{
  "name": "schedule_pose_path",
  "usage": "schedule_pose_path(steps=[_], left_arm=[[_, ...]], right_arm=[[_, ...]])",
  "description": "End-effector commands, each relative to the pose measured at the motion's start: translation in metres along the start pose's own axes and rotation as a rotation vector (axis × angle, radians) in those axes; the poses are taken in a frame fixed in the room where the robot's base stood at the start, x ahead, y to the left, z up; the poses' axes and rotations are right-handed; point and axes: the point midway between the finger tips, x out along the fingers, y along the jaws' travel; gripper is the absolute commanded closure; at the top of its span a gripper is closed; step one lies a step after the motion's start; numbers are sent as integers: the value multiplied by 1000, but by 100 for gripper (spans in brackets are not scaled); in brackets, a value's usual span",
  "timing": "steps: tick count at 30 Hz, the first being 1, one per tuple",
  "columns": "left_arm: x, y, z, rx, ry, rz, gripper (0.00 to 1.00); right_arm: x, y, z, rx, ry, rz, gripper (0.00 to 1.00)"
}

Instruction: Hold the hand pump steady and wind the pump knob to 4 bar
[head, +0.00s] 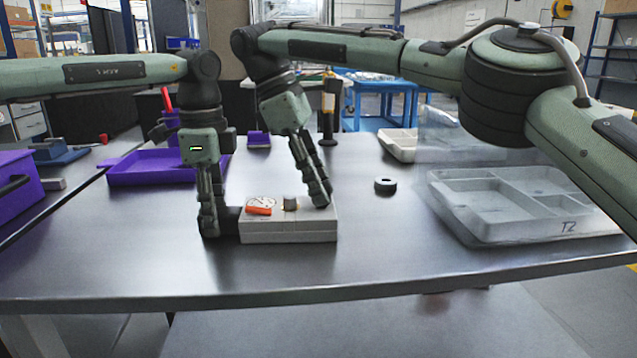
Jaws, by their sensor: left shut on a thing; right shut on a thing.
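The hand pump (288,230) is a light grey box lying on the table in the head view. On its top are a round white dial with a red needle, an orange piece (258,210) and a short grey cylinder (290,203). My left gripper (210,232) points down at the pump's left end, shut on the dark block (231,222) there. My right gripper (321,202) comes down at a tilt onto the right part of the pump's top. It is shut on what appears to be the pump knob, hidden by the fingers. The dial reading is too small to read.
A dark ring (385,185) lies right of the pump. A clear divided tray (470,232) is at the right, a purple tray (125,178) at the back left and a purple box (18,185) at the far left. The table's front is clear.

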Motion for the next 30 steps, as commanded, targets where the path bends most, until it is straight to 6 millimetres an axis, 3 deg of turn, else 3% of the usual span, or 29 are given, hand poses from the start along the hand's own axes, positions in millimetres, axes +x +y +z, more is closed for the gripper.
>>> schedule_pose_path(steps=[15, 16, 18, 30], left_arm=[[0, 0, -1, 2, 2, 0, 100], [0, 0, -1, 2, 2, 0, 100], [0, 0, -1, 2, 2, 0, 100], [-1, 0, -1, 1, 2, 0, 100]], right_arm=[[-1, 0, -1, 18, 2, -6, 100], [-1, 0, -1, 18, 2, -6, 71], [-1, 0, -1, 18, 2, -6, 64], [-9, 0, 0, 19, -1, -5, 64]])
